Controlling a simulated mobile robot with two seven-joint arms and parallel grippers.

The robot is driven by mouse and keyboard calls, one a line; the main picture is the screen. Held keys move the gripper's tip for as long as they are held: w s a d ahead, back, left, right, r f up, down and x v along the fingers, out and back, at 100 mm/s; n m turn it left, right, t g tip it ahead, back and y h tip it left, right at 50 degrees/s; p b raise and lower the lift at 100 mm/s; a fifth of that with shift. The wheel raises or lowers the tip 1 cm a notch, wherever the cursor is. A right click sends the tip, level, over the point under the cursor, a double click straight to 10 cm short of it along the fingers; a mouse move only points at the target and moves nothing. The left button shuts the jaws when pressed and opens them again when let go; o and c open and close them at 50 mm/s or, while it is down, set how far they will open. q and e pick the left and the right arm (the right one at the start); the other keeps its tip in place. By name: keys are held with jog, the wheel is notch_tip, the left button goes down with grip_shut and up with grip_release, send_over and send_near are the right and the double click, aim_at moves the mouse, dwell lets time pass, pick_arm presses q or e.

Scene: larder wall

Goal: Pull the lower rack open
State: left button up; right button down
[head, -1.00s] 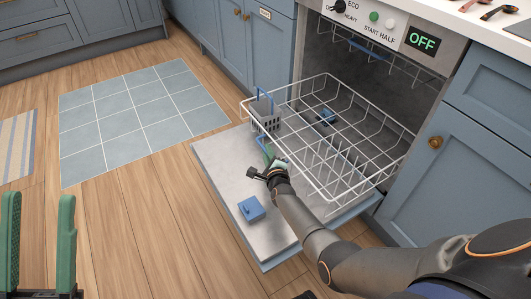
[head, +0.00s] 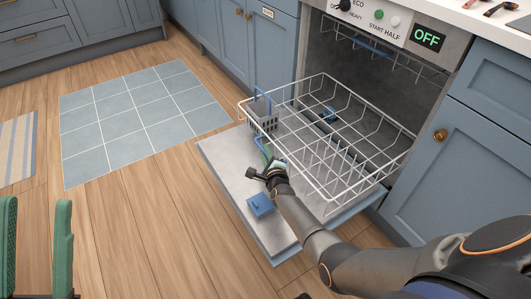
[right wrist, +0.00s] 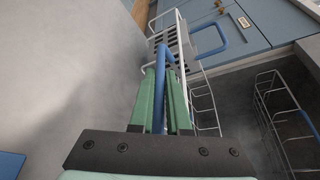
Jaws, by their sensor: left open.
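The lower rack (head: 330,160) is a white wire basket, pulled out from the dishwasher above its lowered door (head: 225,165). A blue handle (head: 262,146) is on its front edge. My right gripper (head: 270,160) is at this handle. In the right wrist view the blue handle (right wrist: 158,115) runs between the green fingers (right wrist: 164,85), which are closed about it. My left gripper (head: 36,215) is open and empty at the bottom left, above the floor. My right forearm hides part of the door and the rack's near side.
A grey cutlery basket (head: 260,117) with a blue handle stands in the rack's front corner. A small blue box (head: 261,205) is on the door. The upper rack (head: 385,55) is inside the dishwasher. Wood floor (head: 140,215) and a tiled mat (head: 140,108) lie clear to the left.

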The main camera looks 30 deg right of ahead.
jog(key=c, duration=0.9)
grip_release()
jog(key=shift+s+a+r+p, duration=0.1)
jog(key=shift+s+r+p, duration=0.1)
jog(key=shift+s+p, duration=0.3)
jog(key=p+v, duration=0.4)
jog(key=v, duration=0.2)
jog(key=shift+s+a+f+p, duration=0.1)
jog(key=shift+s+p, duration=0.15)
jog(key=shift+p, duration=0.1)
